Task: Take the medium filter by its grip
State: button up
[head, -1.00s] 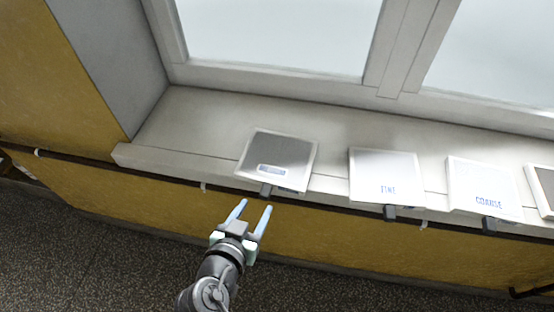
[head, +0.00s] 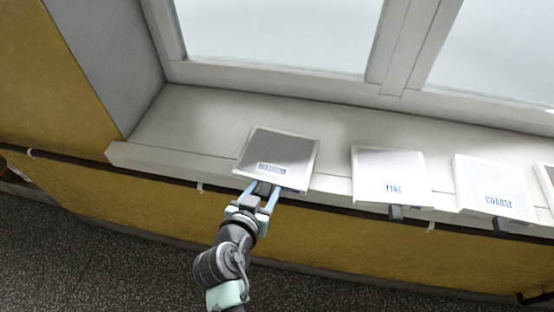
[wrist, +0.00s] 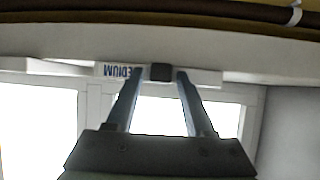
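The medium filter (head: 277,157) is a flat square panel with a pale frame, lying on the window sill at the left of the row. Its label reads as MEDIUM in the wrist view (wrist: 112,70). Its dark block grip (wrist: 161,72) sticks out over the sill's front edge. My gripper (head: 263,190) is at that front edge, its two blue fingers pointing at the filter. In the wrist view the fingers (wrist: 160,76) are apart, one on each side of the grip, with gaps showing. Whether the fingertips reach fully alongside the grip is hard to tell.
The fine filter (head: 390,172) and the coarse filter (head: 493,184) lie to the right on the sill (head: 190,120), grips forward. Part of another panel (head: 547,180) shows at the right edge. A dark pipe (head: 120,177) runs along the yellow wall below.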

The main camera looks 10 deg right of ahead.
grip_shut()
jog(key=s+a+b, duration=0.1)
jog(key=s+a, duration=0.3)
jog(key=s, duration=0.6)
jog(key=s+a, duration=0.4)
jog(key=s, duration=0.6)
jog(key=shift+a+r+b, duration=0.25)
jog(key=shift+a+b, duration=0.1)
jog(key=shift+a, duration=0.05)
dwell(1.5)
jog(key=shift+s, duration=0.1)
dwell(0.4)
